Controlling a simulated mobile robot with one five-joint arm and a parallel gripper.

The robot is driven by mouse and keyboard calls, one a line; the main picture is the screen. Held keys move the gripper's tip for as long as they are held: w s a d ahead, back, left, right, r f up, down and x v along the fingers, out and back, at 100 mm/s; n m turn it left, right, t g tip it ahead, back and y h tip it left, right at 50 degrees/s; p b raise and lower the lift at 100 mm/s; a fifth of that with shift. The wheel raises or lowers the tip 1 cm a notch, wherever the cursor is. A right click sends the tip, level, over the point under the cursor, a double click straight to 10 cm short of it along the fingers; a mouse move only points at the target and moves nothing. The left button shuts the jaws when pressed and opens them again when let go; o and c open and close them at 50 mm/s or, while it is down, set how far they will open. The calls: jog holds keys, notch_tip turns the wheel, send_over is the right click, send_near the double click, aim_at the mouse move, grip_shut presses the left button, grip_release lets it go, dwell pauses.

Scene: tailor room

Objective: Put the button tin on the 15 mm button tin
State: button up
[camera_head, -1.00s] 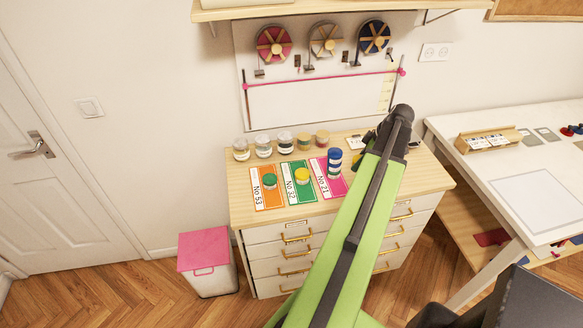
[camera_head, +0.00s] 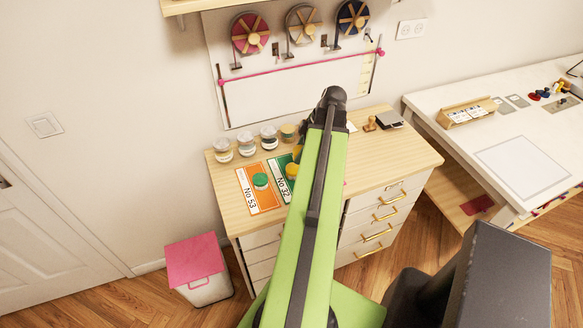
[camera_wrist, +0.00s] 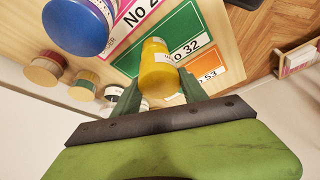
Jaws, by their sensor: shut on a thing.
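In the wrist view my gripper (camera_wrist: 160,84) has its two green fingers on either side of a yellow button tin (camera_wrist: 158,66) with a white label, shut on it. The tin shows over the green No 32 card (camera_wrist: 190,22); I cannot tell if it touches the card. In the head view only part of the yellow tin (camera_head: 293,170) shows beside my arm, which hides the fingers. A blue tin (camera_wrist: 78,26) stands large and close at the upper left of the wrist view, by the pink card (camera_wrist: 137,18). A green tin (camera_head: 261,181) sits on the orange No 53 card (camera_head: 263,202). No size marking is readable.
Several jars stand along the back of the wooden cabinet top (camera_head: 395,150), including a clear one (camera_head: 222,150). A stamp (camera_head: 370,124) and a dark pad (camera_head: 390,119) lie at the back right. The top's right part is clear. A white table (camera_head: 450,140) stands further right.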

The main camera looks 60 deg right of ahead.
aim_at(295, 148)
jog(key=w, duration=0.1)
jog(key=f, duration=0.1)
jog(key=w, duration=0.1)
jog(key=shift+w+a+f+b, duration=0.3)
jog(key=shift+w, duration=0.05)
notch_tip(295, 148, down, 4)
jog(key=b, duration=0.4)
jog(key=shift+f, duration=0.2)
jog(key=shift+s+r, duration=0.1)
jog(key=shift+r, duration=0.15)
jog(key=shift+f, duration=0.1)
jog(key=o, duration=1)
jog(key=shift+f, duration=0.15)
jog(key=o, duration=0.4)
jog(key=shift+o, duration=0.2)
jog(key=shift+r, duration=0.2)
